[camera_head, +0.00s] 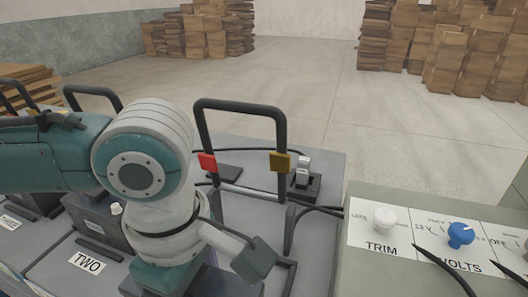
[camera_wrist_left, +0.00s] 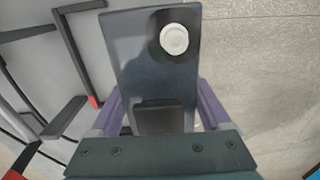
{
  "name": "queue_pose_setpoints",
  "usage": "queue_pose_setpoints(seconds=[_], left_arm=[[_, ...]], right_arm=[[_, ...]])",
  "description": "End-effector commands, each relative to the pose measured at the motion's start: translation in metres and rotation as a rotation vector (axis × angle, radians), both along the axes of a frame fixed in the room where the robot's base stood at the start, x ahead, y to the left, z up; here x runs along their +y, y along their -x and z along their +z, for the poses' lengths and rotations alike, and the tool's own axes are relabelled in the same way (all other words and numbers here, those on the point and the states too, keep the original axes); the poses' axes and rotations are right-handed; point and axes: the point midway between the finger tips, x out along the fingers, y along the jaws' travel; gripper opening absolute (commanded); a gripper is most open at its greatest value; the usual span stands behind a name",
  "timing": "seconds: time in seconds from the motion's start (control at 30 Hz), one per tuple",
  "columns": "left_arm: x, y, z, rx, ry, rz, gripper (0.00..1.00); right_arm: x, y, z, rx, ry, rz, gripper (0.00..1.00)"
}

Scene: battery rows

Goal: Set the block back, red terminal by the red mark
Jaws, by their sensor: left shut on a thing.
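My left gripper (camera_wrist_left: 158,112) is shut on a dark block (camera_wrist_left: 150,70), with a purple finger on each side of it. One pale round cap (camera_wrist_left: 174,39) shows on the block's face; no red terminal shows on it. In the head view my left arm hides most of the gripper and block. A black upright frame (camera_head: 240,104) stands behind the arm at an empty-looking bay. It carries a red mark (camera_head: 207,163) on its left post and a yellow mark (camera_head: 280,162) on its right post. The red mark also shows in the left wrist view (camera_wrist_left: 95,102), left of the block. My right gripper is out of view.
Another dark block (camera_head: 85,212) sits left of the arm, by a label reading TWO (camera_head: 88,261). A panel (camera_head: 375,188) with TRIM and VOLTS knobs stands at right. Black leads and a small connector (camera_head: 303,172) lie beside the bay.

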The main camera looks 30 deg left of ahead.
Motion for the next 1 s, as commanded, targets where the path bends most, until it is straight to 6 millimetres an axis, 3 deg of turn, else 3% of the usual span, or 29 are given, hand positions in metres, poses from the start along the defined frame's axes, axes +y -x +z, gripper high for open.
queue_pose_setpoints(seconds=[0.03,0.2,0.4,0.67,0.83,1.0], left_arm=[[0.002,-0.015,0.001,-0.01,0.003,0.003,0.0],[0.011,-0.053,0.0,-0.009,0.003,0.002,0.0],[0.018,-0.082,0.001,-0.006,0.004,-0.001,0.0],[0.021,-0.096,0.002,-0.006,0.004,-0.001,0.0],[0.022,-0.096,-0.022,-0.001,0.002,-0.003,0.0],[0.022,-0.096,-0.033,-0.005,0.002,-0.003,0.0]], right_arm=[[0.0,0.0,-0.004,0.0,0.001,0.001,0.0],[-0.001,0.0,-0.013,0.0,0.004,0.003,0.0],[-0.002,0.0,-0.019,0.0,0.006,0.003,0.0],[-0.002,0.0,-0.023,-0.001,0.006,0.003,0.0],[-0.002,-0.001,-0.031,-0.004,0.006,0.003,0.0],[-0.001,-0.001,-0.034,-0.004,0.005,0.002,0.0]])
